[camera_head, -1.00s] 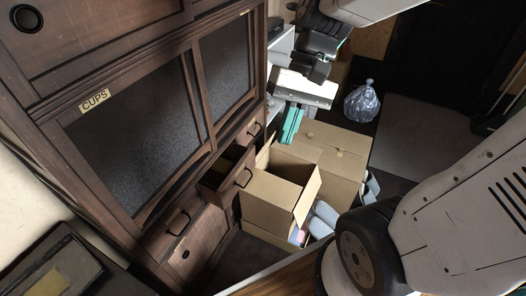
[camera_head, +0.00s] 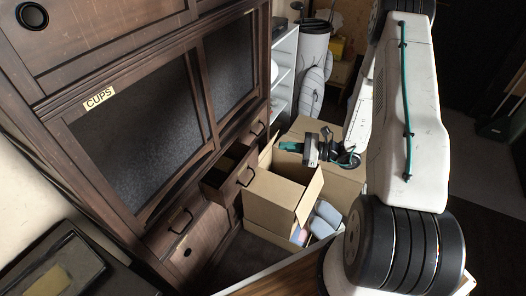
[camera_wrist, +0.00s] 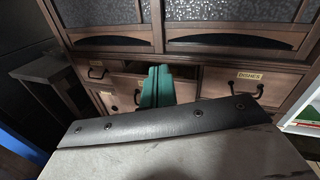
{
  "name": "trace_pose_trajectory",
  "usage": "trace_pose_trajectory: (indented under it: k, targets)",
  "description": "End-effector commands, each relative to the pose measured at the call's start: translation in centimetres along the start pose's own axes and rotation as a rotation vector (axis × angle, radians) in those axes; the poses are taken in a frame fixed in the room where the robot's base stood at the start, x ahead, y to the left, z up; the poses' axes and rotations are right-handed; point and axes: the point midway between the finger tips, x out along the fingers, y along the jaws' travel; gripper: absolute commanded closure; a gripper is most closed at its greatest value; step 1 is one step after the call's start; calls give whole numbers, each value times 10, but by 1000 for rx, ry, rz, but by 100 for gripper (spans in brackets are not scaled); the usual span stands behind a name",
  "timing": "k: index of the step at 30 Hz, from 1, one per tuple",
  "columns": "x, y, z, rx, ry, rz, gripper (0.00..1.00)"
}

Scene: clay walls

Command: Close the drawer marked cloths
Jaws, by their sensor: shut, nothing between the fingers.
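The dark wooden cabinet (camera_head: 150,180) has a row of drawers below its glass doors. Its middle drawer (camera_head: 222,183) stands pulled out, with a dark inside and a handle on its front. I cannot read a cloths label in either view. My gripper (camera_head: 290,147) has teal fingers, shut and empty, and is held over the cardboard boxes, to the right of the open drawer and apart from it. In the wrist view the teal fingers (camera_wrist: 156,86) point towards the cabinet and hide part of the middle drawer. The drawer to the right is marked dishes (camera_wrist: 249,76).
An open cardboard box (camera_head: 272,200) stands close by the open drawer's front, with another box (camera_head: 340,185) behind it. White shelves (camera_head: 284,75) and a golf bag (camera_head: 313,65) stand beyond. A sign on the cabinet glass reads cups (camera_head: 99,98).

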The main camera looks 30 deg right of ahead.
Motion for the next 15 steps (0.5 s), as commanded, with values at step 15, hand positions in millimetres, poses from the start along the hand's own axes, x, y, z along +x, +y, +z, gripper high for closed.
trace_pose_trajectory:
  k: [15]
  targets:
    - [-25, 0, -96, 154, 17, -296, 100]
